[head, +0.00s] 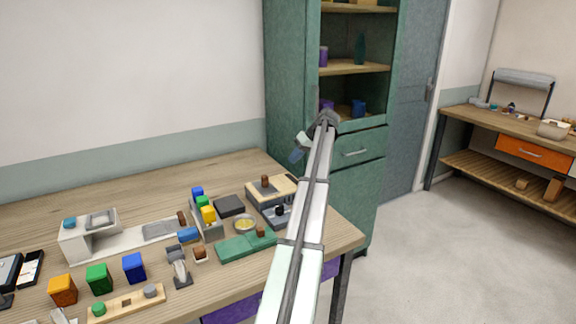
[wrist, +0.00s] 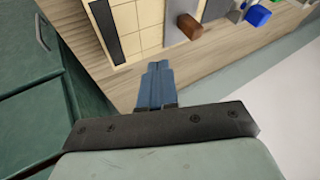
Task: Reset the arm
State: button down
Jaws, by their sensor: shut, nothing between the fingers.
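My arm reaches out from the bottom of the head view toward the green cabinet. My gripper (head: 297,154) is at its far end, in the air beyond the right back part of the table and in front of the cabinet. In the wrist view the blue fingers of my gripper (wrist: 155,72) lie together, shut and empty. Below them is the table edge, with a pale tiled board (wrist: 150,22) and a brown block (wrist: 190,26) on it. The fingers appear apart from these things.
The green cabinet (head: 290,80) stands close behind my gripper. The floor (head: 440,250) to the right is clear. A workbench (head: 510,130) stands far right.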

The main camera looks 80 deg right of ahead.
jog(key=shift+s+r, duration=0.3)
jog(key=shift+r, duration=0.1)
